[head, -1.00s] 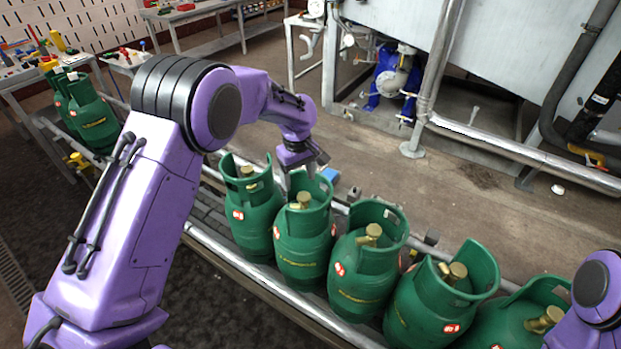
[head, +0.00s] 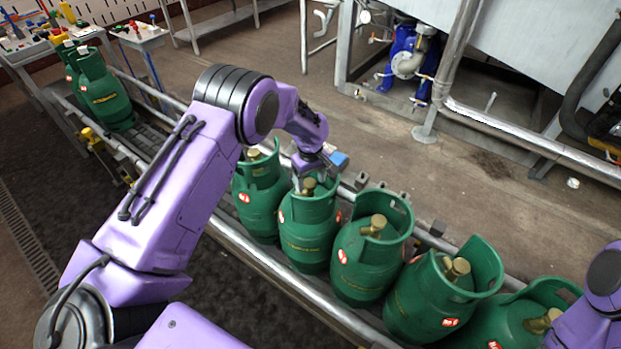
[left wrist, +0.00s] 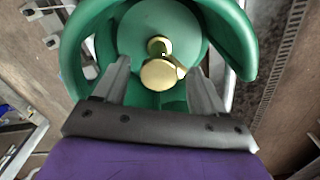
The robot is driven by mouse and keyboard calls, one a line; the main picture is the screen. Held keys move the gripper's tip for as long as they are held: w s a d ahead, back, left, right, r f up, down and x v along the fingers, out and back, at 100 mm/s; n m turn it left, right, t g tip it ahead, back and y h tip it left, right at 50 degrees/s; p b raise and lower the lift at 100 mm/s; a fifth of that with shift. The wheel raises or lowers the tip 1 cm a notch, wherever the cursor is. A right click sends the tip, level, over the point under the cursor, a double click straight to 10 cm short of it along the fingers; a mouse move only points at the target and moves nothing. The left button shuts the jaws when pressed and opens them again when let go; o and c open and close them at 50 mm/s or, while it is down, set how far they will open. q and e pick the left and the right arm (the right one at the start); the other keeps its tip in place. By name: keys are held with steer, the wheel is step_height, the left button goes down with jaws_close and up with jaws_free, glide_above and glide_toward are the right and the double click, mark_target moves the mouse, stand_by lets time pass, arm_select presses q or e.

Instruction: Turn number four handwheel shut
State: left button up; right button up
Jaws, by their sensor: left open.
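A row of green gas cylinders with brass handwheels and small red labels stands on the conveyor; I cannot read the label numbers surely. My left gripper (head: 304,178) points down into the collar of the second cylinder from the left (head: 305,238). That cylinder's brass handwheel (head: 309,187) shows just under the fingers. In the left wrist view, the handwheel (left wrist: 160,73) lies between the two open fingers (left wrist: 162,66), with a gap on each side. The green collar (left wrist: 234,35) curves around them. My right gripper is out of view; only part of my right arm shows at the right edge.
Close neighbours are the first cylinder (head: 259,208) on the left and the third (head: 368,262) on the right. A steel rail (head: 275,268) runs along the conveyor's front. More cylinders (head: 103,95) stand at the upper left. The floor behind the conveyor is mostly clear.

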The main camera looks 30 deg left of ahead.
arm_select(q)
steer(key=c, duration=1.1)
steer(key=shift+o, duration=0.2)
steer(key=shift+m, duration=0.3)
steer(key=m, duration=0.4)
steer(key=shift+p, duration=0.4)
steer(key=m, duration=0.5)
steer(key=shift+a+m, duration=0.15)
steer(key=shift+m, duration=0.25)
steer(key=m, duration=0.5)
steer(key=shift+a+m+b, duration=0.15)
steer(key=shift+m+b, duration=0.15)
steer(key=shift+m, duration=2.5)
